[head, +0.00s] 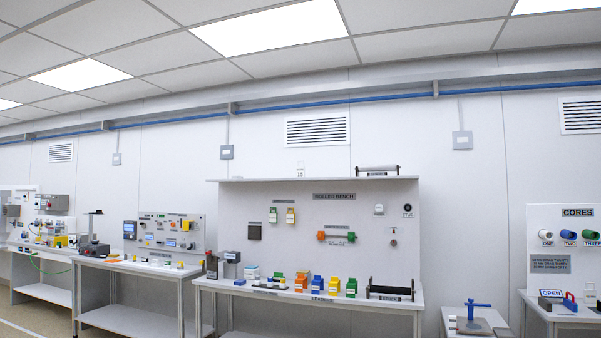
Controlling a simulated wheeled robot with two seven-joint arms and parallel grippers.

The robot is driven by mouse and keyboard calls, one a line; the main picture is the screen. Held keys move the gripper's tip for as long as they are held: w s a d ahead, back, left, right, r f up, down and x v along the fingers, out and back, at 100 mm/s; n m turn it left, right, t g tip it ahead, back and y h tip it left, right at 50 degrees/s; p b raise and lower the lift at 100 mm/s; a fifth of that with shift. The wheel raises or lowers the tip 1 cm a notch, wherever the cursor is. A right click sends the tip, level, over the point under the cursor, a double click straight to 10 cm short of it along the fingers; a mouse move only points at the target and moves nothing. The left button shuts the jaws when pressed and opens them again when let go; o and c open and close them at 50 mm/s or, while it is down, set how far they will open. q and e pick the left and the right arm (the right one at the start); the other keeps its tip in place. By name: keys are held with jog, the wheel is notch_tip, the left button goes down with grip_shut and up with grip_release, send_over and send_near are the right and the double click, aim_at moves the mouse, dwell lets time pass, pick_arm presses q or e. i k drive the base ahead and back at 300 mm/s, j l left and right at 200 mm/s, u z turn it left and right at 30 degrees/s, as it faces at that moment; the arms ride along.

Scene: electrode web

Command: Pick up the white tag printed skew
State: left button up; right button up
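No tag that I can read as "skew" shows in the head view; the small prints are too far off to read. The roller bench (330,302) stands in the middle distance, with a back panel headed by a roller bench sign (334,197). Small pale pieces lie among the coloured blocks on its top, too small to tell apart. A small white plate (379,209) is on the panel's right part. Neither of my grippers is in view.
Yellow, orange, blue and green blocks (317,284) and a black roller stand (390,291) are on the roller bench. Another workbench (130,264) stands to the left. At right are a low table with a blue-handled device (474,316) and a cores panel (577,235).

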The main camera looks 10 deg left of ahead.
aim_at(300, 170)
jog(key=u, duration=0.35)
jog(key=i, duration=4.25)
jog(key=i+l+z, duration=0.1)
jog(key=z, duration=0.4)
